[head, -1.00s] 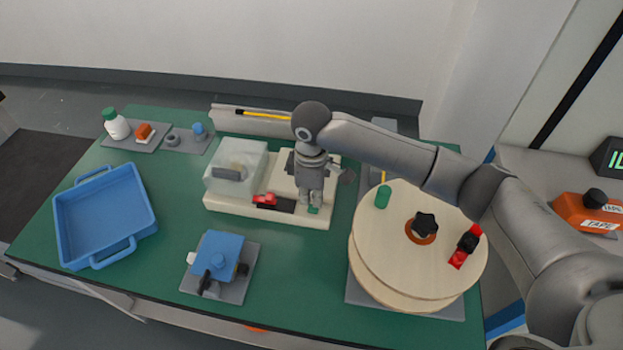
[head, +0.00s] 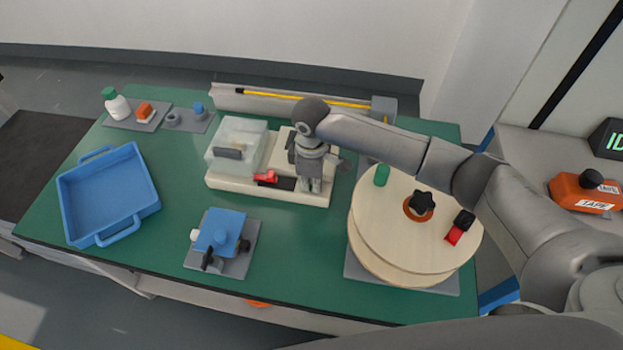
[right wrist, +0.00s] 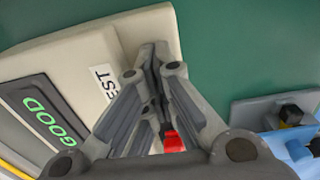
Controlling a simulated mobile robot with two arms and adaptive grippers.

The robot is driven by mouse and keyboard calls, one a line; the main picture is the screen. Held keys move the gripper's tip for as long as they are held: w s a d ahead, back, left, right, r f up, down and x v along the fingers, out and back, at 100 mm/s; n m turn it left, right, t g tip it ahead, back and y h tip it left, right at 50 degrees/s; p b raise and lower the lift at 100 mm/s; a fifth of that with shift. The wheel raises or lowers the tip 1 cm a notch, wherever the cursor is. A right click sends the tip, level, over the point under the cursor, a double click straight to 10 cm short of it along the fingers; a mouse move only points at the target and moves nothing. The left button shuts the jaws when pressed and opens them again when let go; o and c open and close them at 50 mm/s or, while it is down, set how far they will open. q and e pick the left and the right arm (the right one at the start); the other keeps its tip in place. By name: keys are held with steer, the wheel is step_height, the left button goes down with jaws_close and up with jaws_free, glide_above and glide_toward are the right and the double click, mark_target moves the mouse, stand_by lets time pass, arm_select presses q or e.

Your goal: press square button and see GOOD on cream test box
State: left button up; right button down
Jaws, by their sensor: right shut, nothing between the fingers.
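The cream test box (head: 235,187) stands in the middle of the green table, with a clear cover (head: 236,143) on its left part and a red lever (head: 265,177) at its front. In the right wrist view the cream test box (right wrist: 145,28) shows a dark display (right wrist: 45,117) reading GOOD in green, beside a TEST label (right wrist: 104,82). My right gripper (head: 315,187) points down over the right part of the box. It is shut and empty, also in the right wrist view (right wrist: 155,60). The square button is hidden, so I cannot tell whether the fingertips touch it. My left gripper is out of view.
A blue tray (head: 75,201) lies at the left. A blue tool on a grey plate (head: 234,266) stands at the front. A wooden reel (head: 376,215) stands close on the right, under my right arm. Bottle, small parts and a grey rail (head: 225,98) line the back.

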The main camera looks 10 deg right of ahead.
mark_target(311, 190)
steer(key=shift+s+d+f, duration=0.1)
steer(key=shift+s+f, duration=0.15)
steer(key=shift+f, duration=0.25)
step_height(311, 190, up, 5)
steer(key=p, duration=0.6)
steer(key=shift+w+r, duration=0.1)
steer(key=shift+w, duration=0.05)
step_height(311, 190, up, 10)
steer(key=b, duration=0.2)
steer(key=shift+f, duration=0.2)
steer(key=shift+w, duration=0.1)
